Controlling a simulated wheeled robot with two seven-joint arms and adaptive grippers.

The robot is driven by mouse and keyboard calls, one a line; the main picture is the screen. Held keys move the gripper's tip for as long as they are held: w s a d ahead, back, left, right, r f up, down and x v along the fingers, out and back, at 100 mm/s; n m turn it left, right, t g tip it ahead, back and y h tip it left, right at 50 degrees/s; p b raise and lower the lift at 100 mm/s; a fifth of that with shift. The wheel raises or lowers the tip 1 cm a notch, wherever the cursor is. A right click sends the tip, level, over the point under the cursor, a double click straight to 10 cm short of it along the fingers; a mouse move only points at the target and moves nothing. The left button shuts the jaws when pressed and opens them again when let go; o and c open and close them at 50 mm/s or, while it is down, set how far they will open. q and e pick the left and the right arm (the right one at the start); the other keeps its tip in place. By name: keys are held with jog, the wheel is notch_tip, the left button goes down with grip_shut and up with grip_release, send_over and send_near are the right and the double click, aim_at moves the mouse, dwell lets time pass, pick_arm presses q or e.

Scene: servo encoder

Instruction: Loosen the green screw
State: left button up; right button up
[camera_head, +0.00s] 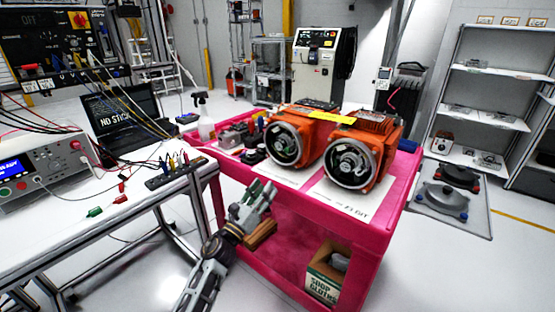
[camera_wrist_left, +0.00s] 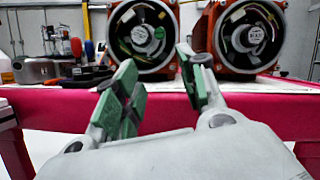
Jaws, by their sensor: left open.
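Two orange servo motors stand side by side on the pink cart's top, their open round ends with the encoders facing me: the left motor (camera_head: 290,140) and the right motor (camera_head: 358,155). The wrist view also shows the left motor's round end (camera_wrist_left: 143,35) and the right one's (camera_wrist_left: 250,37). A green screw cannot be made out at this size. My left gripper (camera_head: 263,193) is open and empty, in front of the cart's front edge and below the motors, apart from them. Its green-padded fingers (camera_wrist_left: 160,72) point toward the left motor. My right gripper is not in view.
A bench with instruments and cables (camera_head: 80,185) is at the left.

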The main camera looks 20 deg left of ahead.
aim_at(286, 152)
pick_arm(q)
jog(key=shift+s+a+r+m, duration=0.1)
jog(key=shift+r+m, duration=0.15)
jog(key=shift+r, duration=0.15)
jog(key=shift+s+a+r+m, duration=0.1)
jog(key=shift+r+m, duration=0.15)
jog(key=shift+r, duration=0.1)
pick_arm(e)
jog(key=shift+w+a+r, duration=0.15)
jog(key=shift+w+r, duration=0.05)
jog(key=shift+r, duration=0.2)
pick_arm(q)
jog(key=shift+w+d+r, duration=0.1)
jog(key=shift+w, duration=0.1)
